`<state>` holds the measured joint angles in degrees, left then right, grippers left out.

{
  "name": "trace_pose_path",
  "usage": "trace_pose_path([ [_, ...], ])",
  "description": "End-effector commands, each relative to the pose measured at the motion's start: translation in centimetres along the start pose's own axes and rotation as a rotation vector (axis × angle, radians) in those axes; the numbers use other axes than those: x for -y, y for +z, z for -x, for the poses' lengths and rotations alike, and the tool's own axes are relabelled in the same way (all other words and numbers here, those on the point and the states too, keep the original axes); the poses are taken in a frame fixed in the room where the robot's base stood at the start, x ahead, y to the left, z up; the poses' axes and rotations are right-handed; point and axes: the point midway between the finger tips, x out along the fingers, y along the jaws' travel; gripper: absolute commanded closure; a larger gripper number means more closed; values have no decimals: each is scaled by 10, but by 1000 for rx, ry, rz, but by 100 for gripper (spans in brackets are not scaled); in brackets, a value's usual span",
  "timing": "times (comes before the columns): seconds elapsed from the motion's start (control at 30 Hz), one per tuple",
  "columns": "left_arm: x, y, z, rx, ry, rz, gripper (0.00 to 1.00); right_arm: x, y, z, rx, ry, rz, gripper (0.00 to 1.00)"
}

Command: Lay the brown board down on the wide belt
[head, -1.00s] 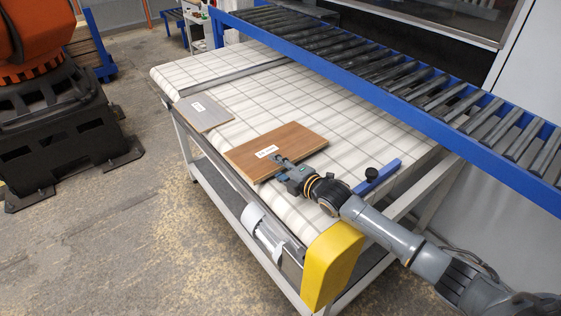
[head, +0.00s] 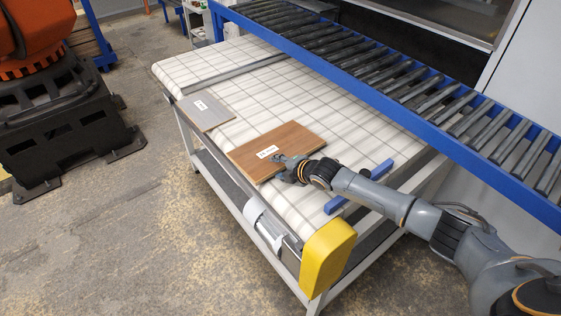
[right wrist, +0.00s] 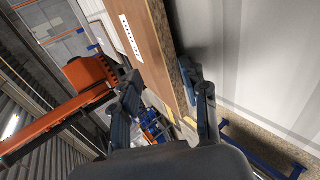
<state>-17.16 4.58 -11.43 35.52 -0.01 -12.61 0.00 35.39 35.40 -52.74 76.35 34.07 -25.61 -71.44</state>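The brown board (head: 287,142) with a white label lies on the wide belt (head: 330,105), near its front edge in the head view. It looks flat; any small gap beneath it cannot be judged there. My right gripper (head: 281,166) is at the board's near right edge, partly over it. In the right wrist view, the fingers of my right gripper (right wrist: 165,95) stand apart, with the board (right wrist: 152,35) running up beyond and between them. A gap shows between the right-hand finger and the board's edge. My left gripper is out of view.
A grey board (head: 206,112) lies on the belt left of the brown one. A roller conveyor (head: 400,80) runs behind. The belt's middle is clear.

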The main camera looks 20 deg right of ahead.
Motion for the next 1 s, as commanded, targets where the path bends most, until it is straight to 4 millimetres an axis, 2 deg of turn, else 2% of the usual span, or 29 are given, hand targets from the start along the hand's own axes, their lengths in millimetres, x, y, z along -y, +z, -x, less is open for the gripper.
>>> trace_pose_path([
  [0.03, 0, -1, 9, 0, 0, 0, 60, -7, 1, 3, 1, -22, 1, 57],
  [0.27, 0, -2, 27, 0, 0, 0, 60, -8, 1, 5, 2, -167, 2, 57],
  [0.4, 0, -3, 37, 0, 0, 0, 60, -10, 0, 7, 2, -307, 1, 57],
  [0.53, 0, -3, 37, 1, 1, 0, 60, -4, 0, 7, 1, -413, 1, 57],
  [0.87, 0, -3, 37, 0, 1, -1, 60, -2, 0, 8, 0, -440, 0, 57],
  [1.0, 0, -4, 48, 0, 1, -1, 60, -3, 1, 16, 0, -441, 0, 57],
])
